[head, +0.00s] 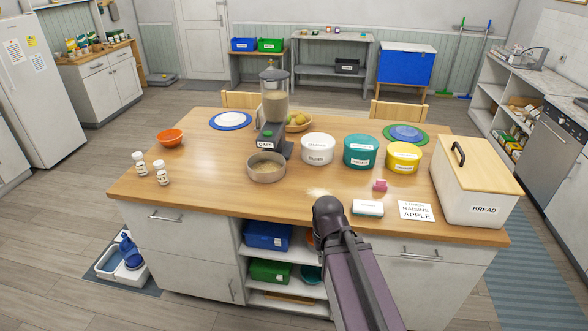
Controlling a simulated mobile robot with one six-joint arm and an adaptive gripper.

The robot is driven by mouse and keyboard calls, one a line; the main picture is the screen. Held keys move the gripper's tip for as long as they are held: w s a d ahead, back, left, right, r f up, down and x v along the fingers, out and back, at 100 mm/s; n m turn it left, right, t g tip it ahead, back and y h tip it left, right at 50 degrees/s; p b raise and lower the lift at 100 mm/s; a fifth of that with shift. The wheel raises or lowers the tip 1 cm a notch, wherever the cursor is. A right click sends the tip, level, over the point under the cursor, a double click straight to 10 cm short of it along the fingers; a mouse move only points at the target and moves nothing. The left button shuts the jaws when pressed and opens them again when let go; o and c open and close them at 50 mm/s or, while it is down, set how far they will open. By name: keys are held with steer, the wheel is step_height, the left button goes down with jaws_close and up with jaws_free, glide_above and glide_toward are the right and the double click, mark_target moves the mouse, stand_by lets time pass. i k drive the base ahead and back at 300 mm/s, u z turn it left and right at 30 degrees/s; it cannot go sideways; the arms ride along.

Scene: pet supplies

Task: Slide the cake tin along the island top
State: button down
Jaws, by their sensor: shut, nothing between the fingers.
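The only round metal tin I see, which looks like the cake tin (266,172), stands on the wooden island top (215,185) left of centre. It is low and grey, with something pale brown inside. It stands in front of the oats dispenser (274,100), close to its base. My gripper (328,206) is at the front middle of the island, to the right of the tin and nearer the front edge, apart from it. The gripper is shut and holds nothing; its fingertips are mostly hidden by its dark body. A pale scatter of crumbs or flakes lies just beyond it.
White (318,150), teal (360,153) and yellow (403,158) tubs stand right of the dispenser. A bread bin (470,195), label card (416,211), small white box (368,208) and pink item (380,186) are at right. Two jars (161,177) and an orange bowl (170,138) are left.

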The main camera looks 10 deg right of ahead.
mark_target(265, 167)
steer(key=u, duration=0.05)
steer(key=i, duration=1)
steer(key=z, duration=0.05)
